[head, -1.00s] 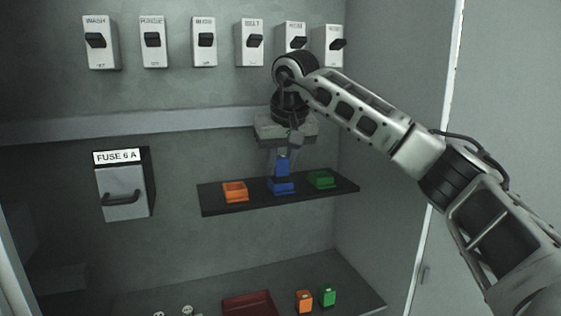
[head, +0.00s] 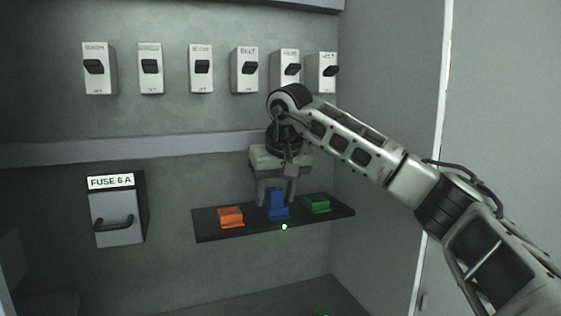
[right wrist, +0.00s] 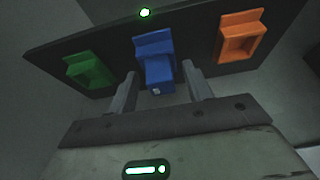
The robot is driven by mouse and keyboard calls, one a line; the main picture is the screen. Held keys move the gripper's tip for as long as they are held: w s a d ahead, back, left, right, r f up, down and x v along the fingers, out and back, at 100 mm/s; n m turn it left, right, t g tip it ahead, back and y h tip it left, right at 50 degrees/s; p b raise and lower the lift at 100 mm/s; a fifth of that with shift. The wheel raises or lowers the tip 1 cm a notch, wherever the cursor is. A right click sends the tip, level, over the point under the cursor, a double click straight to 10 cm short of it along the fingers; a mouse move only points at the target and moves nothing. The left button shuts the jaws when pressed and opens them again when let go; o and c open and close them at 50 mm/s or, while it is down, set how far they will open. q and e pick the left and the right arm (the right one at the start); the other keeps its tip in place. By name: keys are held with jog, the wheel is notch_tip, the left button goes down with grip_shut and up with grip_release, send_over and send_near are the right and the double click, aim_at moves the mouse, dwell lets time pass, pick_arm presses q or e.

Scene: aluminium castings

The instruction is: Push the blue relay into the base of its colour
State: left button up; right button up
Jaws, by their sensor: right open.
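The blue relay (head: 276,198) stands upright in the blue base (head: 277,214), in the middle of the dark shelf (head: 207,231). In the right wrist view the relay (right wrist: 159,74) sits against the blue base (right wrist: 153,46), with no gap that I can see. My right gripper (head: 277,190) is open above the shelf, one finger on each side of the relay. In the right wrist view the fingers (right wrist: 161,86) stand apart from the relay. A small green light (head: 284,227) glows on the shelf's front edge by the blue base. My left gripper is not in view.
An orange base (head: 231,217) stands left of the blue one and a green base (head: 317,204) right of it, both empty. A row of switches (head: 200,70) is on the wall above. A fuse box with a handle (head: 116,216) is at the left.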

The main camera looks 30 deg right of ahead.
jog(key=shift+s+r, duration=0.2)
jog(key=shift+r, duration=0.45)
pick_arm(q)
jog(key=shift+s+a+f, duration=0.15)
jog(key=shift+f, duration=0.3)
pick_arm(e)
jog(key=v, duration=1.4)
jog(key=shift+s, duration=0.2)
jog(key=shift+r, duration=0.15)
